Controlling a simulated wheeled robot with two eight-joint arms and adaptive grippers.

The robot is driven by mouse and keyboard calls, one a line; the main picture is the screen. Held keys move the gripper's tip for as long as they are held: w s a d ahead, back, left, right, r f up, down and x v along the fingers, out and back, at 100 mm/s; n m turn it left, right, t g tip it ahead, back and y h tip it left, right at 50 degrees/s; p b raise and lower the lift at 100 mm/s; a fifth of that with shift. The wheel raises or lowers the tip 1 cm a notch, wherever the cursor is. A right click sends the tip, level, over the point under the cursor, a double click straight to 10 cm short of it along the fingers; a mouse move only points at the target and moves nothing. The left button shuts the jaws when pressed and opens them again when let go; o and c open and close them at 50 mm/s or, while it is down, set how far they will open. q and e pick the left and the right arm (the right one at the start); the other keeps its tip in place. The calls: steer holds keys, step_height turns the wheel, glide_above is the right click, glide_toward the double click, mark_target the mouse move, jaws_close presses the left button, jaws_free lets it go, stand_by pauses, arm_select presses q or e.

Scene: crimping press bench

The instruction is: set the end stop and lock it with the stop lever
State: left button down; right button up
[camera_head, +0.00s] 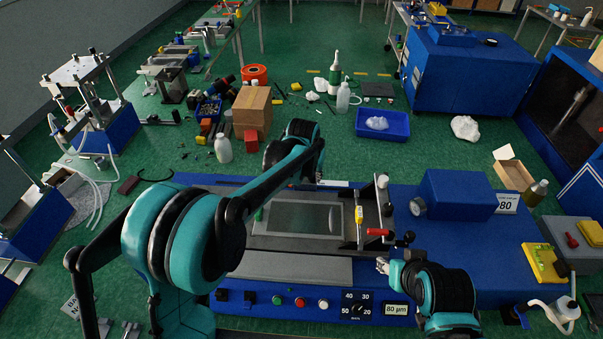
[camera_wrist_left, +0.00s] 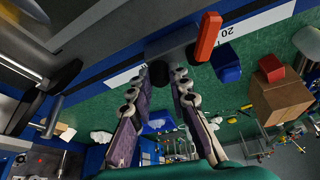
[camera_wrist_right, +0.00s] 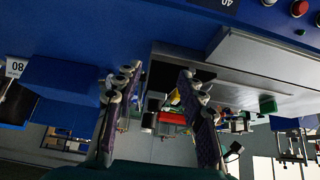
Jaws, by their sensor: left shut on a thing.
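In the left wrist view my left gripper (camera_wrist_left: 160,78) is shut on a dark round part of a small grey block (camera_wrist_left: 172,45), apparently the end stop. A red-orange lever (camera_wrist_left: 208,36) sticks up from the block. A white scale strip (camera_wrist_left: 255,20) marked 20 lies beside it; the strip also shows in the head view (camera_head: 335,183). My right gripper (camera_head: 382,265) is open and empty near the bench's front right; in the right wrist view (camera_wrist_right: 158,72) its fingers stand apart.
The blue bench (camera_head: 390,290) carries a plate with a glassy panel (camera_head: 305,218). A red handle (camera_head: 378,232) and black knob (camera_head: 405,239) sit at its right, near my right gripper. A blue motor housing (camera_head: 455,195) stands further right. Buttons and a dial (camera_head: 357,308) line the front.

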arm_select(q)
steer(key=c, duration=1.7)
jaws_free()
steer(key=shift+r, duration=0.15)
steer(key=v, duration=1.1)
steer(key=shift+s+r, duration=0.25)
steer(key=shift+r, duration=0.05)
steer(key=shift+a, duration=0.1)
